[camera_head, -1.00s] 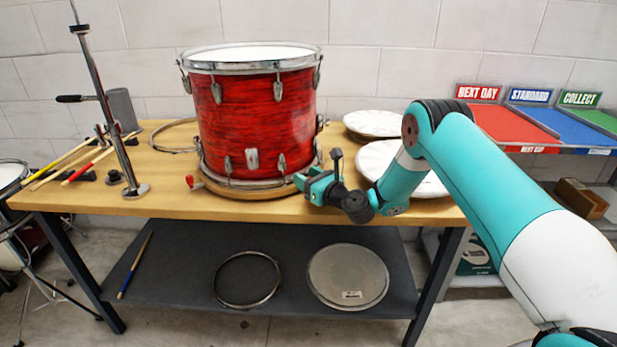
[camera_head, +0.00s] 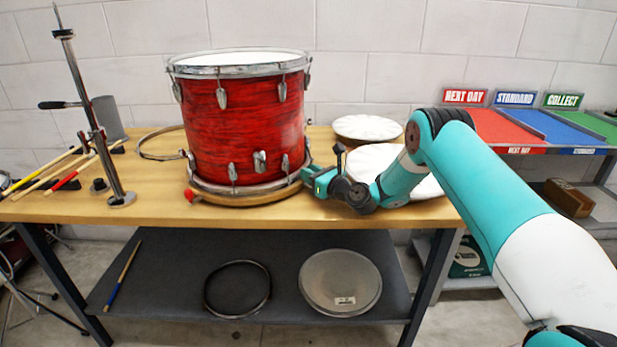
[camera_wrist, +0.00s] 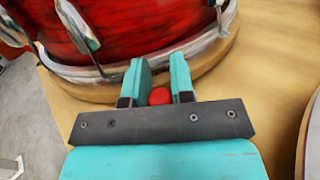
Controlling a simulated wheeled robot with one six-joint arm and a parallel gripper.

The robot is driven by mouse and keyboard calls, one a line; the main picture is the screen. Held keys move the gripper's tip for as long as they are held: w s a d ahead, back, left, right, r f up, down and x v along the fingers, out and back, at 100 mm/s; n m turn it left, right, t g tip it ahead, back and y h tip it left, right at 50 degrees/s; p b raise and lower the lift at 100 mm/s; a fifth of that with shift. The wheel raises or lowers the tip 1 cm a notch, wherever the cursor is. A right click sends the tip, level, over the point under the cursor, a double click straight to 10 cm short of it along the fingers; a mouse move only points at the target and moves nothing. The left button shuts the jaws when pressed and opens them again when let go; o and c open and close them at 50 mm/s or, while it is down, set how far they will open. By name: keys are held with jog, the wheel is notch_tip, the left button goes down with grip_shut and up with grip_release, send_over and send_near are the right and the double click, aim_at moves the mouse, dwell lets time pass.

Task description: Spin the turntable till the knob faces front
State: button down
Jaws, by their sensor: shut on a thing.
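The red drum (camera_head: 245,125) stands upright on a round wooden turntable (camera_head: 245,198) on the bench. A chrome knob-like fitting (camera_head: 259,162) low on its shell is on the side towards me, a little right of the drum's middle. One red peg (camera_head: 190,195) sticks out at the turntable's front left. My gripper (camera_head: 308,178) is at the turntable's right edge, close to the drum. In the wrist view my gripper (camera_wrist: 158,80) is shut on another red peg (camera_wrist: 160,96), seen between its fingers beside the turntable rim. The head view hides this peg.
A metal stand (camera_head: 90,110) and drumsticks (camera_head: 50,172) are at the bench's left. Pale drumheads (camera_head: 368,127) lie behind my arm at the right. The bench top (camera_head: 150,205) is clear in front of the turntable.

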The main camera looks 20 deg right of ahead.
jog(key=c, duration=1)
grip_release()
jog(key=shift+o, duration=0.2)
jog(key=b+v, duration=0.1)
jog(key=v, duration=0.3)
jog(key=b+v, duration=0.2)
jog(key=v, duration=0.2)
jog(key=b+v, duration=0.2)
jog(key=v, duration=0.2)
jog(key=shift+d+f, duration=0.1)
jog(key=shift+f, duration=0.25)
jog(key=shift+s+d+b, duration=0.1)
jog(key=shift+s+b, duration=0.1)
jog(key=shift+b, duration=0.55)
jog(key=b+v, duration=0.2)
jog(key=b, duration=0.2)
jog(key=b+v, duration=0.2)
jog(key=shift+s+r+b, duration=0.2)
jog(key=shift+r+b, duration=0.05)
jog(key=shift+b, duration=0.1)
jog(key=shift+s+d+r, duration=0.15)
jog(key=shift+s, duration=0.15)
